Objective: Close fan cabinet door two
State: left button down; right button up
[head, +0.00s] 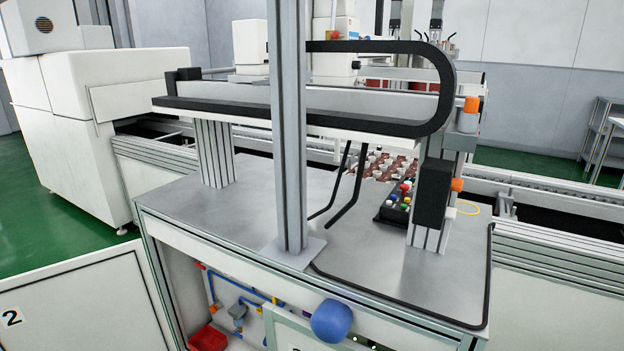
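A white door panel (75,305) with a pale frame and a label "2" (11,317) is at the lower left in the head view. It stands swung out to the left of the cabinet (215,240), and its lower part is cut off by the picture edge. The cabinet front beside it is open, showing blue pipes (250,291) and a red part (208,338) inside. A second pale-framed panel (290,335) shows at the bottom middle, mostly cut off. Neither of my grippers is in view.
A blue rounded object (332,320) is at the cabinet's front edge; I cannot tell what it is attached to. A metal post (288,130) rises from the grey worktop (255,195). A conveyor (550,215) runs behind. Green floor (60,215) is visible at the left.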

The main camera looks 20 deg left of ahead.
aim_at(108, 299)
jog(key=j+z, duration=0.1)
jog(key=j, duration=0.35)
jog(key=k+j+z, duration=0.1)
jog(key=j, duration=0.35)
jog(key=k+j, duration=0.1)
jog(key=j, duration=0.3)
jog(key=k+j+z, duration=0.15)
jog(key=j, duration=0.3)
jog(key=j+z, duration=0.1)
jog(key=j, duration=0.35)
jog(key=k+j+z, duration=0.2)
jog(key=j, duration=0.3)
jog(key=k+j+z, duration=0.15)
jog(key=j, duration=0.35)
jog(key=k+j+z, duration=0.2)
jog(key=k+j, duration=0.2)
jog(key=k+j+z, duration=0.15)
jog(key=k+j, duration=0.15)
jog(key=j+z, duration=0.15)
jog(key=j, duration=0.3)
jog(key=k+j+z, duration=0.1)
jog(key=j, duration=0.35)
jog(key=k+j+z, duration=0.15)
jog(key=j, duration=0.3)
jog(key=k+j+z, duration=0.1)
jog(key=j, duration=0.3)
jog(key=k+j+z, duration=0.15)
jog(key=j, duration=0.25)
jog(key=k, duration=0.05)
